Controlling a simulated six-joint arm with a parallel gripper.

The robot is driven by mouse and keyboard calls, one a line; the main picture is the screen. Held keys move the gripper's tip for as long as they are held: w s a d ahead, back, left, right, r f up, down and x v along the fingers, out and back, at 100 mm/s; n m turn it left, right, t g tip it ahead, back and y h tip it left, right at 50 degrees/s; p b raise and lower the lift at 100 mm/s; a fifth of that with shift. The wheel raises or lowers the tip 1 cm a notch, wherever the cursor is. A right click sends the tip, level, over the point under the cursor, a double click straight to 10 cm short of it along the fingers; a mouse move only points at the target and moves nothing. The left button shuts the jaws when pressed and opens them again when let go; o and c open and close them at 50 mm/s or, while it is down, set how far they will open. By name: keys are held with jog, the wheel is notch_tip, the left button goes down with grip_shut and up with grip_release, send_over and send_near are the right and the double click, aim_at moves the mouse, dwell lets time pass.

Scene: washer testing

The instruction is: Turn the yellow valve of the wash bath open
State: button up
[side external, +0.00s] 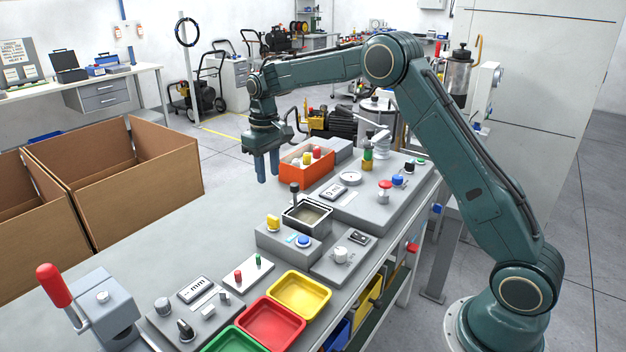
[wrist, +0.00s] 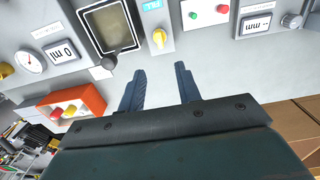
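The yellow valve (side external: 273,222) is a small knob on the grey housing at the left of the wash bath (side external: 307,216), a dark-rimmed square basin. In the wrist view the yellow valve (wrist: 159,38) stands right of the bath (wrist: 112,30), beyond my fingertips. My gripper (side external: 268,180) hangs fingers down above the bench, behind and left of the bath, apart from the valve. In the wrist view my gripper (wrist: 160,68) shows two blue-grey fingers with a clear gap and nothing between them.
An orange box (side external: 306,164) with coloured pieces stands close to the right of my gripper. A dark upright knob (side external: 295,188) stands at the bath's back edge. Red (side external: 270,320) and yellow (side external: 299,294) trays lie in front. Bare bench lies left of the bath.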

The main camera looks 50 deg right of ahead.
aim_at(272, 216)
notch_tip(272, 216, down, 14)
jog(key=shift+r, duration=0.1)
dwell(0.9)
grip_shut()
